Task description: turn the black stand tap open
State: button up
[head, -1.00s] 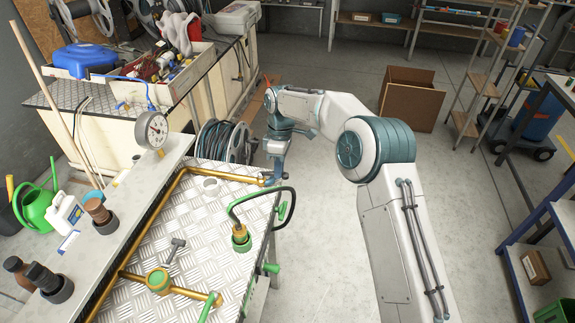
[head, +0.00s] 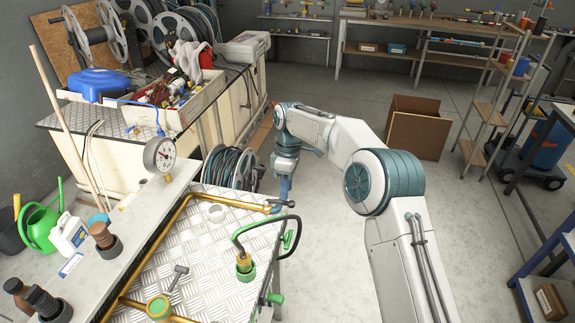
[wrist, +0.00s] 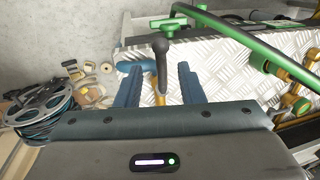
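The black stand tap's lever (head: 281,202) shows at the far right corner of the metal-topped bench in the head view, by the end of the brass pipe. In the wrist view the black lever (wrist: 161,58) has a rounded end and lies between the two blue fingers of my gripper (wrist: 158,72). The fingers are apart, with a visible gap on both sides of the lever. In the head view my gripper (head: 284,190) points down at the tap, and its fingertips are hard to make out there. The tap's lower part is mostly hidden in the wrist view.
A green-handled tap (wrist: 158,27) and a green hose loop (wrist: 235,35) are close by in the wrist view. The hose fitting (head: 245,268) stands on the bench plate. A hose reel (head: 232,168) stands behind on the floor. The floor right of the bench is clear.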

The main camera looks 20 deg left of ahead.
notch_tip(320, 180, up, 10)
jog(key=w, duration=0.2)
jog(key=shift+a+r+p, duration=0.2)
jog(key=shift+p, duration=0.2)
jog(key=s+d+r+m+t, duration=0.1)
jog(key=s+d+r+m, duration=0.2)
jog(key=d, duration=0.5)
jog(key=s+d+r+m+t, duration=0.15)
jog(key=d+r+m, duration=0.3)
jog(key=d, duration=0.45)
jog(key=s+d+r+m+t, duration=0.1)
jog(key=s+d+r+m, duration=0.1)
jog(key=d+r, duration=0.45)
jog(key=s+d+f+m+t, duration=0.1)
jog(key=s+d+f+m, duration=0.4)
jog(key=s+d, duration=0.4)
jog(key=s+d+f+m+t, duration=0.1)
jog(key=s+d+f+m, duration=0.4)
jog(key=s+d, duration=0.4)
jog(key=shift+s+d, duration=0.35)
jog(key=shift+s, duration=0.85)
